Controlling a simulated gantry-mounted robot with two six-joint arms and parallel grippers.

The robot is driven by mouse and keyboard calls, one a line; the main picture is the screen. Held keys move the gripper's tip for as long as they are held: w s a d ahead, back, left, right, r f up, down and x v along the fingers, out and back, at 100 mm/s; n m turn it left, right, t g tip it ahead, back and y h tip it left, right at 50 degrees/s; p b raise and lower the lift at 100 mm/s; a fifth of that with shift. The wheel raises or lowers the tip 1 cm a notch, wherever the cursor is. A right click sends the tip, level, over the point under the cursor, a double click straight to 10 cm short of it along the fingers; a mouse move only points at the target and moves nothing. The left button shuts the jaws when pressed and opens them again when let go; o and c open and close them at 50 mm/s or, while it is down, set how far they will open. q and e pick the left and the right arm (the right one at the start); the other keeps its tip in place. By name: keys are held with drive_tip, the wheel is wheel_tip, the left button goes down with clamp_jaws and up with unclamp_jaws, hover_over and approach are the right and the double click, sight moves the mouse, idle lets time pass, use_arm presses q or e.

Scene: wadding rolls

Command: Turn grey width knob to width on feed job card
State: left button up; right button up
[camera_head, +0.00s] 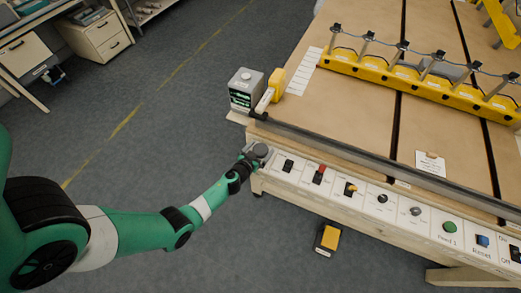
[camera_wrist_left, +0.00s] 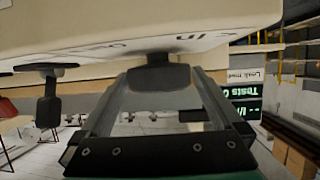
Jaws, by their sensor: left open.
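A dark grey knob (camera_wrist_left: 158,76) on the panel's face shows in the left wrist view, with a label reading "in" beside it; the rest of that label is unclear. My left gripper (camera_wrist_left: 155,90) is open, its fingers on either side of this knob; I cannot tell whether they touch it. In the head view my left gripper (camera_head: 258,153) is at the left end of the control panel (camera_head: 335,206) and hides the knob there. A smaller grey knob (camera_head: 415,211) is farther right. A white card (camera_head: 431,165) lies on the table, its text too small to read. My right gripper is not in view.
A black switch (camera_head: 288,165) and a red switch (camera_head: 319,173) are close right of my left gripper. A grey display box (camera_head: 246,88) stands above the panel's left corner. A yellow pedal (camera_head: 328,238) is on the floor. The floor left of the table is clear.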

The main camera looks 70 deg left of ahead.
use_arm(q)
drive_tip(key=c, duration=1.2)
